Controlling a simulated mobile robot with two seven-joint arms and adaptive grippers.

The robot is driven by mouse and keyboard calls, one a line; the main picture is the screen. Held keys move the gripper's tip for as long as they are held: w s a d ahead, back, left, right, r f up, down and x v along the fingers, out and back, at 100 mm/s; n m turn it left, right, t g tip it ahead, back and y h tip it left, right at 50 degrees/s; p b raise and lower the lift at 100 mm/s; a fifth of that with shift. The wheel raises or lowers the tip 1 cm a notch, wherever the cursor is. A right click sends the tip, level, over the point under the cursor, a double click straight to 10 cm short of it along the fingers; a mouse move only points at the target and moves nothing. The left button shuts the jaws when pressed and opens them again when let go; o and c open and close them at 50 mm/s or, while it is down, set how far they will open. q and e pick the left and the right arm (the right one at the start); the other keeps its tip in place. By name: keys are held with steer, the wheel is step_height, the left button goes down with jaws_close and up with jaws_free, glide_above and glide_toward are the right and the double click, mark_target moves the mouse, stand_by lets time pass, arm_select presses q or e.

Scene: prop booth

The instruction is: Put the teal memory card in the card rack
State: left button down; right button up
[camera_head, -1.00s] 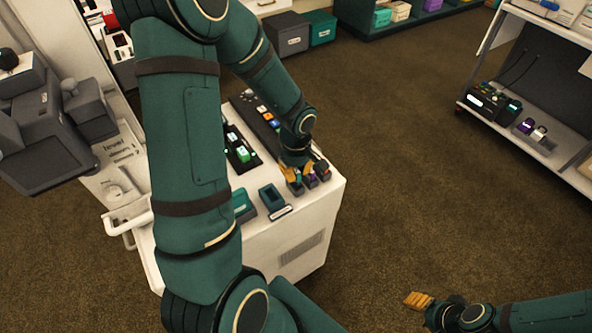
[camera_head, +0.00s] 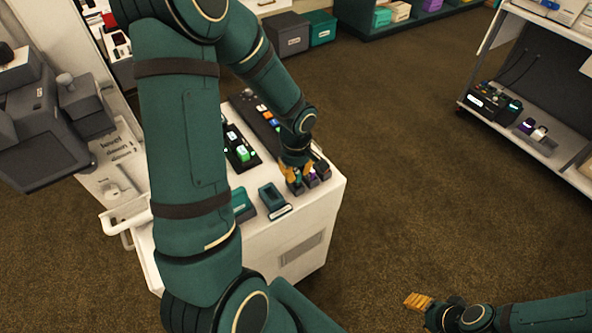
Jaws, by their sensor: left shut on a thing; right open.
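My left gripper (camera_head: 297,172) has orange fingers and points down at the right end of the white cart top. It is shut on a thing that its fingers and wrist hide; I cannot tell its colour. I cannot make out the teal memory card. My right gripper (camera_head: 418,301) is open and empty, low over the brown floor, well away from the cart.
The white cart (camera_head: 318,225) also carries a teal open box (camera_head: 272,198), a black tray with green lit parts (camera_head: 241,152) and a long dark strip with coloured keys (camera_head: 262,115). My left arm hides much of the cart. A shelf cart (camera_head: 540,150) stands right; floor between is clear.

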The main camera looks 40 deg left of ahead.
arm_select(q)
steer(key=shift+f+b, duration=0.7)
steer(key=shift+b, duration=0.05)
steer(key=shift+f, duration=0.15)
steer(key=shift+f+b, duration=0.5)
stand_by(0.4)
steer(key=c, duration=1)
jaws_free()
steer(key=shift+r, duration=0.1)
steer(key=shift+r+p, duration=2.35)
steer(key=shift+r, duration=1.1)
